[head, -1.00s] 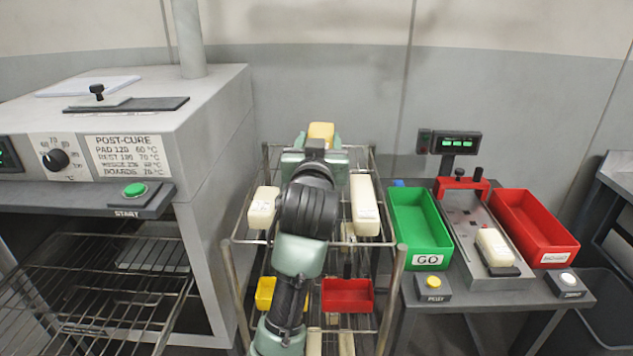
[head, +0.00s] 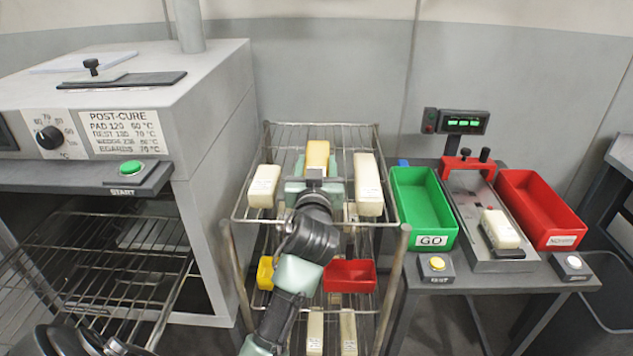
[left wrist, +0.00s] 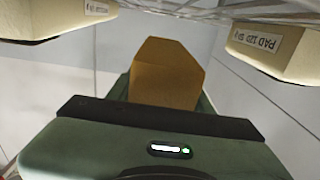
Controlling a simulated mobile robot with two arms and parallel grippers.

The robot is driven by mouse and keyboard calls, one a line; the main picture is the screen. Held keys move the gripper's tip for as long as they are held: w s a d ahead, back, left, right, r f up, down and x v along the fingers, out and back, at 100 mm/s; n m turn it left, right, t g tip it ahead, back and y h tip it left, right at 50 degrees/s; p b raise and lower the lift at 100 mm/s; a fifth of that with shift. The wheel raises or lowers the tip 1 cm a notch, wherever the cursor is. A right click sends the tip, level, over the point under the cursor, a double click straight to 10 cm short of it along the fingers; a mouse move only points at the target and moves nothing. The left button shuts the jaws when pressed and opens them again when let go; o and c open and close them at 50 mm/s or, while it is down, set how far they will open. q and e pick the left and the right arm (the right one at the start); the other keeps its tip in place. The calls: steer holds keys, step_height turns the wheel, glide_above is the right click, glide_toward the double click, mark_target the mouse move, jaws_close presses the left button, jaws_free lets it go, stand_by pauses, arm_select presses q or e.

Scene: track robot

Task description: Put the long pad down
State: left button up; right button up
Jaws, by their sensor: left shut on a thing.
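The long pad (head: 317,154), a yellowish block, is in my left gripper (head: 316,168) over the top shelf of the wire rack (head: 283,133). It is between two cream pads, one on the left (head: 263,186) and one on the right (head: 368,185). In the left wrist view the held pad (left wrist: 166,72) stands out beyond the dark jaw edge, with the labelled right pad (left wrist: 275,50) and left pad (left wrist: 55,18) on either side. I cannot tell whether its underside touches the wires. My right gripper is not in view.
A grey oven (head: 215,100) stands left of the rack. On the right, a bench holds a green GO bin (head: 422,210), a gauge with a pad (head: 499,229) and a red bin (head: 540,210). Lower in the rack are a red tray (head: 349,275) and more pads.

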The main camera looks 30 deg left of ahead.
arm_select(q)
step_height(320, 180, down, 4)
steer(key=shift+f, duration=0.2)
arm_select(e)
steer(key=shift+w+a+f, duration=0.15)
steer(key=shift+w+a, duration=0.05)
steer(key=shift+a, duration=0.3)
arm_select(q)
steer(key=shift+f, duration=0.1)
steer(key=o, duration=1.4)
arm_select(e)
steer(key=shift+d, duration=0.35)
